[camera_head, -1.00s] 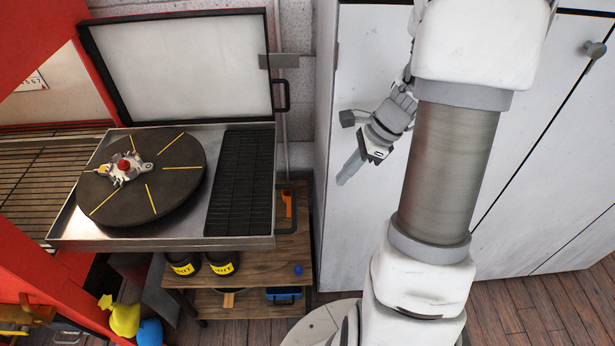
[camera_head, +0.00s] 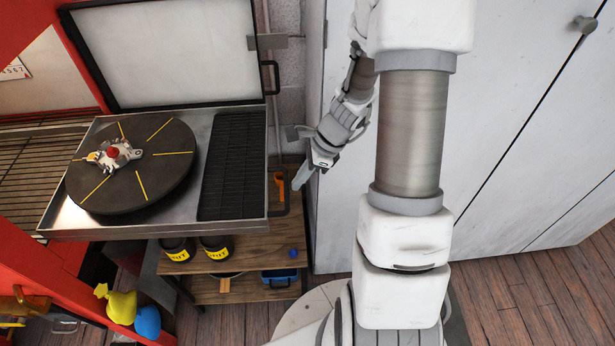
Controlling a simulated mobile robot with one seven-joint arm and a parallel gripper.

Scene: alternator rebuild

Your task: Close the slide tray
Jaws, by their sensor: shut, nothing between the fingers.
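The slide tray (camera_head: 105,229) is a shallow metal tray that sticks out of the red cabinet at the left. It carries a dark round turntable with yellow lines (camera_head: 165,172) and a black slatted grille (camera_head: 230,170) on its right side. A silver alternator part with a red centre (camera_head: 113,155) sits on the turntable. A framed pale door panel (camera_head: 165,50) stands raised behind the tray. My gripper (camera_head: 301,179) is shut and empty, just right of the tray's right edge and apart from it, pointing down and left.
A wooden shelf unit (camera_head: 240,248) with dark yellow-labelled containers (camera_head: 216,247) and a blue box (camera_head: 279,277) stands below the tray. Pale cabinet doors (camera_head: 510,130) are behind my arm. Yellow (camera_head: 121,307) and blue (camera_head: 147,321) objects hang at the lower left.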

